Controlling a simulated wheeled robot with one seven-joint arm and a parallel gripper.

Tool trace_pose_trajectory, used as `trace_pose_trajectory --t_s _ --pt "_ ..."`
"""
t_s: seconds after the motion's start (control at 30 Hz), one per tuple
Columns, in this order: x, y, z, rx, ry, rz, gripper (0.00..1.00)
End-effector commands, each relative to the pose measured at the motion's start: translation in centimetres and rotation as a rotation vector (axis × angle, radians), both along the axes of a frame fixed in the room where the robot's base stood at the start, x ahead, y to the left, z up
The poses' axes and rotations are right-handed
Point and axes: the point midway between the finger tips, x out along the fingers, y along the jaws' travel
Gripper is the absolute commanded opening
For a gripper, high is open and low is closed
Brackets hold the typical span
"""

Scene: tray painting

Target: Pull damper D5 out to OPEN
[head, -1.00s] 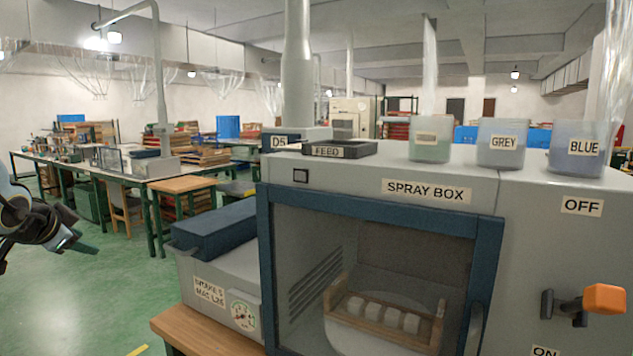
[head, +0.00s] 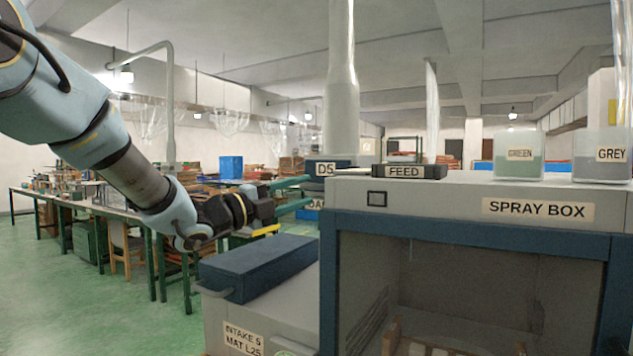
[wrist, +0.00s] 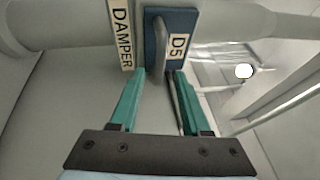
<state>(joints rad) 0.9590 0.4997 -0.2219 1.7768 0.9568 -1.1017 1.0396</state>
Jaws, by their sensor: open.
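Damper D5 is a blue plate (head: 338,166) with a white D5 label, at the left end of the spray box top in the head view. In the wrist view the blue plate (wrist: 182,22) carries a grey bar handle (wrist: 156,42), beside a DAMPER label (wrist: 122,35).
The spray box (head: 450,200) fills the right side, with a FEED tray (head: 409,171) and GREEN (head: 519,156) and GREY (head: 602,157) containers on top. A blue-lidded intake unit (head: 258,267) stands below my gripper.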

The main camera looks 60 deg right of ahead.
Motion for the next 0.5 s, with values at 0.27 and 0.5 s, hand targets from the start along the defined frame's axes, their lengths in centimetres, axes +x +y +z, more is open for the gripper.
trace_pose_trajectory --t_s 0.27,0.5 --pt "-1.5 -3.7 0.8 0.002 0.003 0.001 0.47" --pt "-1.7 -4.4 0.9 0.002 0.002 0.003 0.47"
